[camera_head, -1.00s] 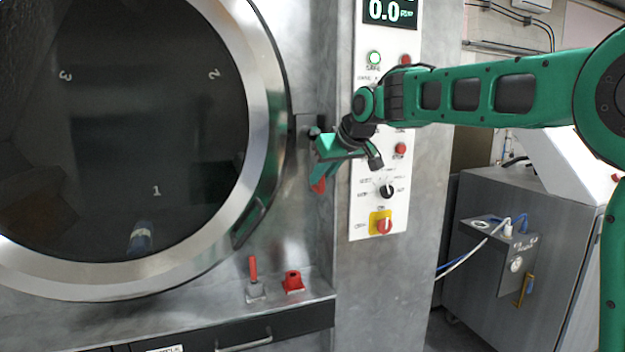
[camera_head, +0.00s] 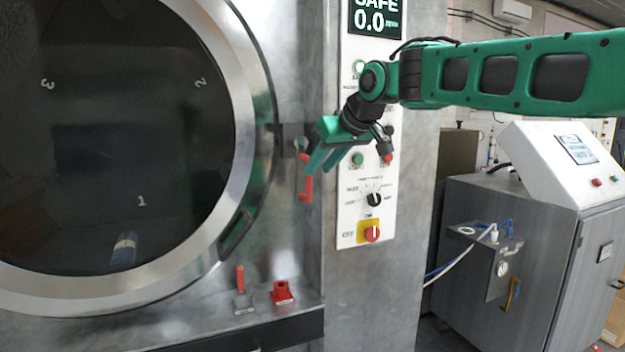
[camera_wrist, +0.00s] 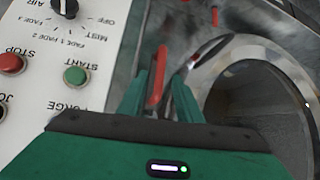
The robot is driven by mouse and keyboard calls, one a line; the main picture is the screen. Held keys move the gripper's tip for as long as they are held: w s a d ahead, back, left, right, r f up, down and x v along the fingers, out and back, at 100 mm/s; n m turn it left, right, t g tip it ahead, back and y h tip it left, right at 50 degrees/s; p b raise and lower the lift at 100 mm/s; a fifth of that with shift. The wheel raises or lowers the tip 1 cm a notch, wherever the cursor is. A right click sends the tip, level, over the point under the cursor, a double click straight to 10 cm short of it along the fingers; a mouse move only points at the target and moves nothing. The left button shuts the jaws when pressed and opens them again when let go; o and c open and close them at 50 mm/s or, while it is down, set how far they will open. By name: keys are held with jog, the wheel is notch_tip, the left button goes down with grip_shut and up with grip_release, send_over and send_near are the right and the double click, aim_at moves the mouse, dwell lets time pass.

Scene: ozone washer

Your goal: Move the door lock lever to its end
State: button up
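The door lock lever is a red upright handle (camera_head: 306,180) on a dark latch bracket (camera_head: 291,139) at the right edge of the round washer door (camera_head: 130,130). In the head view, my gripper (camera_head: 318,164) is just right of the lever, its green fingers pointing down and left. In the wrist view, the red lever (camera_wrist: 157,78) shows between the two green fingers of my gripper (camera_wrist: 165,88), nearer the left one. The fingers are apart. I cannot tell whether they touch the lever or how deep it sits between them.
The white control panel (camera_head: 350,205) with buttons and knobs is close to the right of my gripper. Below are a small red-handled part (camera_head: 241,280) and a red block (camera_head: 282,292) on a ledge. A grey cabinet (camera_head: 530,240) stands at the right.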

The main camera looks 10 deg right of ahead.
jog(key=shift+v, duration=1.55)
